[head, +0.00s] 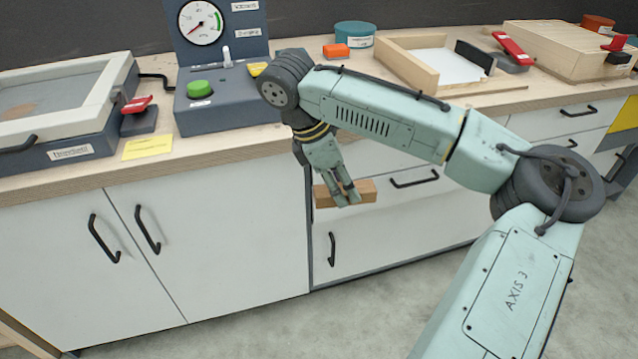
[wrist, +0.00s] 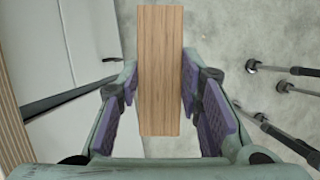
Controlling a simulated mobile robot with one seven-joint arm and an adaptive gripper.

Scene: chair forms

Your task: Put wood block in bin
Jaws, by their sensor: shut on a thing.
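The wood block (head: 364,191) is a light brown bar held in front of the cabinet drawers in the head view. My gripper (head: 347,196) points down and is shut on it, with the block lying across the fingers. In the wrist view the block (wrist: 160,70) runs lengthwise between the two purple finger pads of my gripper (wrist: 160,95), above the grey floor. No bin that I can make out shows in either view.
The worktop edge (head: 230,150) and white cabinet doors (head: 215,235) with black handles stand close behind the block. A gauge box (head: 212,100) and a wooden tray (head: 410,65) stand on the worktop.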

